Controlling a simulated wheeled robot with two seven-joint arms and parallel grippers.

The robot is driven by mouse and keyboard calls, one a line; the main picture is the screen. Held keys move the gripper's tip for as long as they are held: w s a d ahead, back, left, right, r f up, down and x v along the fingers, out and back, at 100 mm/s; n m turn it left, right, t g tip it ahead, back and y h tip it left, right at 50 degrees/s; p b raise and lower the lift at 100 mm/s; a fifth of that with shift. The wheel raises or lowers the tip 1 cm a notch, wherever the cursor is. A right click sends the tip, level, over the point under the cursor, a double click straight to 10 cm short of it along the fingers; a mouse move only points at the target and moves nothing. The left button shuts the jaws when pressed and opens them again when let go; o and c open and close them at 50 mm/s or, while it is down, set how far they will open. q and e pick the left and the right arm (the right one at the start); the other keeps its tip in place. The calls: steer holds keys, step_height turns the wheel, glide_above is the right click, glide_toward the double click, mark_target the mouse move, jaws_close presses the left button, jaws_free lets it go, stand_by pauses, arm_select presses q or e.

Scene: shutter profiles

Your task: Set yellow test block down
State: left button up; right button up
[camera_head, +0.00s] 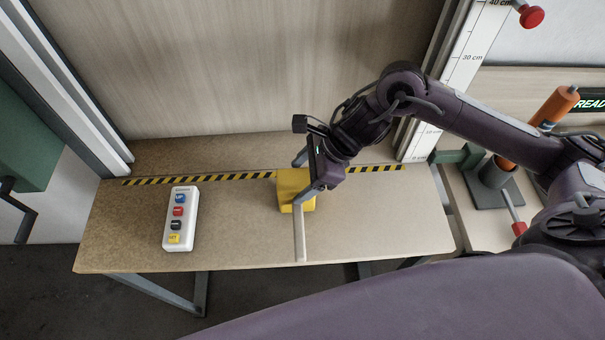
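The yellow test block (290,184) is at the middle of the wooden bench, over the black-and-yellow striped line. My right gripper (304,180) reaches in from the right, with one grey finger at the block's far side and one at its near side; it appears shut on the block. The gripper hides part of the block's right side. I cannot tell whether the block's underside touches the bench. A pale grey bar (300,238) extends from the block area toward the bench's front edge. My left gripper is not in view.
The bench (370,225) is clear to the right of the block. A white control box (180,218) with coloured buttons lies on its left. A tall panel (240,70) stands behind, and a scale (462,70) at right. An orange-handled device (552,108) stands farther right.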

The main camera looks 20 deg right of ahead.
steer(key=shift+o, duration=0.5)
steer(key=shift+r, duration=0.1)
steer(key=shift+r+p, duration=0.2)
steer(key=shift+p, duration=0.2)
steer(key=b+v, duration=0.3)
steer(key=v, duration=0.8)
steer(key=shift+d+r, duration=0.2)
steer(key=shift+r, duration=0.15)
steer(key=shift+s, duration=0.1)
